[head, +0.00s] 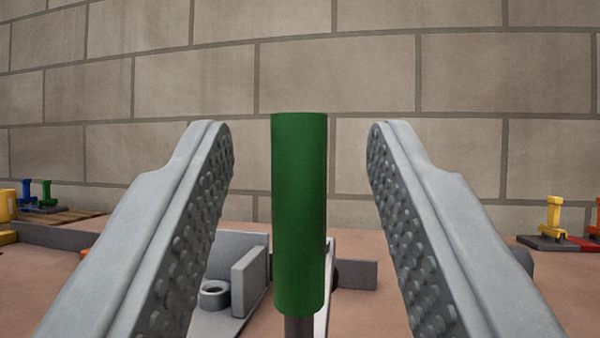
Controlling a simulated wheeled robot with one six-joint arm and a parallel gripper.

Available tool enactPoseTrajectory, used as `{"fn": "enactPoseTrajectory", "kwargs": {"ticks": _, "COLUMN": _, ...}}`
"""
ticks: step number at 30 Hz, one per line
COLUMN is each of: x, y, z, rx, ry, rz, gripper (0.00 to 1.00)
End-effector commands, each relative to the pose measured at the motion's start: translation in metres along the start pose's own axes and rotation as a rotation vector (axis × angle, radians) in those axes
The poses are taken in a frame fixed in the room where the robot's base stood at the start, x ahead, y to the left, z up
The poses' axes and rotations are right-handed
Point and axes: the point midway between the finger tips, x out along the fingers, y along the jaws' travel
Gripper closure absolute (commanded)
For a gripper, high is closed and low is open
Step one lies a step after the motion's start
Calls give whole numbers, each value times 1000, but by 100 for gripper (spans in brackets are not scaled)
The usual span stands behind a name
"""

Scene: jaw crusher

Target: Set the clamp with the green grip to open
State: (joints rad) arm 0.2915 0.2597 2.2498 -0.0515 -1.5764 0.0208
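The green grip (299,215) of the clamp stands upright in the middle of the head view, on a dark rod (299,326). Grey metal parts of what looks like the clamp's base (236,290) show low behind it. My gripper (300,150) is open, with one studded finger on each side of the green grip. A gap shows between the grip and each finger, so neither touches it. The lower end of the rod is out of view.
A block wall (340,60) closes off the back. Blue and green clamps (36,194) stand at the far left, by a yellow part (7,212). A yellow clamp (553,217) stands at the right, near red parts. Reddish floor (450,235) lies between.

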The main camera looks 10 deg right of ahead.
Motion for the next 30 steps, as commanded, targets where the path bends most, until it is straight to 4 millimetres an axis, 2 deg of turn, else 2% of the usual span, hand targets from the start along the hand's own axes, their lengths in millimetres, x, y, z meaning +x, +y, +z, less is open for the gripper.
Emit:
{"fn": "enactPoseTrajectory", "kwargs": {"ticks": 6, "x": -35, "y": 0, "z": -26, "rx": 0, "ry": 0, "rz": 0, "gripper": 60}}
{"fn": "enactPoseTrajectory", "kwargs": {"ticks": 12, "x": -58, "y": 1, "z": -43, "rx": 0, "ry": -1, "rz": 0, "gripper": 60}}
{"fn": "enactPoseTrajectory", "kwargs": {"ticks": 18, "x": -69, "y": 1, "z": -50, "rx": 0, "ry": -1, "rz": 0, "gripper": 60}}
{"fn": "enactPoseTrajectory", "kwargs": {"ticks": 26, "x": -70, "y": 1, "z": -51, "rx": 0, "ry": -1, "rz": 0, "gripper": 60}}
{"fn": "enactPoseTrajectory", "kwargs": {"ticks": 29, "x": -69, "y": 0, "z": -52, "rx": 0, "ry": -2, "rz": 0, "gripper": 76}}
{"fn": "enactPoseTrajectory", "kwargs": {"ticks": 30, "x": -68, "y": 0, "z": -54, "rx": 1, "ry": -4, "rz": -1, "gripper": 84}}
